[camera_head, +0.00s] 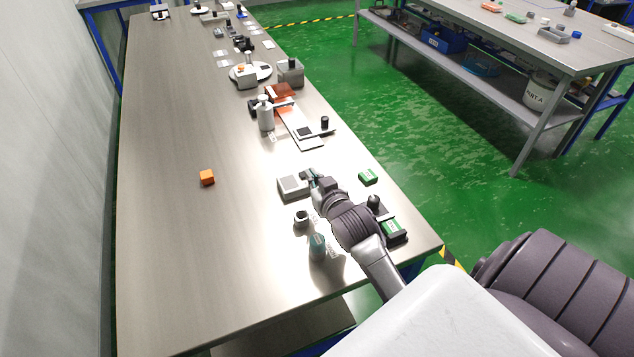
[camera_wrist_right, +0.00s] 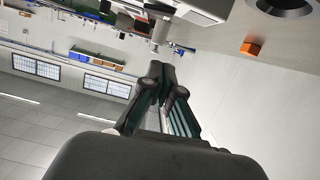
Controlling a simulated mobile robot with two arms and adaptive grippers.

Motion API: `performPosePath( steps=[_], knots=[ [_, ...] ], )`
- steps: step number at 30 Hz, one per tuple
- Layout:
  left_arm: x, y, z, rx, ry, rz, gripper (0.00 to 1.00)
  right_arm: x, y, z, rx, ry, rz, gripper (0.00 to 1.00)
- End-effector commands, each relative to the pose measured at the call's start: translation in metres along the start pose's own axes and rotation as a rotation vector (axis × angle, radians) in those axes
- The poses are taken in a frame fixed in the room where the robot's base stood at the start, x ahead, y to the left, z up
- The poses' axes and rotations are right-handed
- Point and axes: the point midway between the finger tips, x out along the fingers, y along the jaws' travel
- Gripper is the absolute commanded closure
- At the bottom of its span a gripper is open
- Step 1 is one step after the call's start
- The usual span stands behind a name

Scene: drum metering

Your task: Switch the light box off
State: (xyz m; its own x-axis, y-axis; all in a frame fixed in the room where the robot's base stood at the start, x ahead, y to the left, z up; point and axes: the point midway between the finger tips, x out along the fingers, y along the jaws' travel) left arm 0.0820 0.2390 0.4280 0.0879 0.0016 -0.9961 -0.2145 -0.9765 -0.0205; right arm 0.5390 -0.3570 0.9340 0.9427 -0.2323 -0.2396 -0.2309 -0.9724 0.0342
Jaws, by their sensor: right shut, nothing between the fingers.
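A small grey box with a lighter square panel on top (camera_head: 293,187), which looks like the light box, stands on the steel table. My right gripper (camera_head: 310,175) is at the right, far side of this box, close to it. In the right wrist view its fingers (camera_wrist_right: 163,78) are shut with nothing between them. A pale box edge (camera_wrist_right: 195,10) shows beyond the fingertips at the top. I cannot tell whether the fingers touch the box, or whether it is lit. No switch can be made out clearly. My left gripper is not in view.
A green box (camera_head: 368,176) lies right of the gripper. A small metal cup (camera_head: 302,218) and a grey-green bottle (camera_head: 317,246) stand nearer. An orange cube (camera_head: 207,177) lies left. A white dispenser bottle (camera_head: 265,114) stands farther back. The table's left side is mostly clear.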

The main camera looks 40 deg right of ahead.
Motion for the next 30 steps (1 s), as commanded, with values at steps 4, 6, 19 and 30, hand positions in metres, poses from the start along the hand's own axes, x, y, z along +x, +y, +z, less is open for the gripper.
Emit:
performPosePath(
  steps=[4,6,19,30],
  knots=[
    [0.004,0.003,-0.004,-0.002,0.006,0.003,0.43,-0.021,-0.001,0.001,0.001,-0.001,0.000,1.00],
    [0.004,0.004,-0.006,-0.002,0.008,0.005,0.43,-0.025,-0.001,0.000,0.001,0.001,0.000,1.00],
    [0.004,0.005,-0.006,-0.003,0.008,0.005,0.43,-0.029,-0.001,-0.001,0.001,0.000,0.001,1.00],
    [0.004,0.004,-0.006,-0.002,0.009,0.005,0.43,-0.029,-0.001,0.000,0.001,0.000,0.000,1.00]
  ],
)
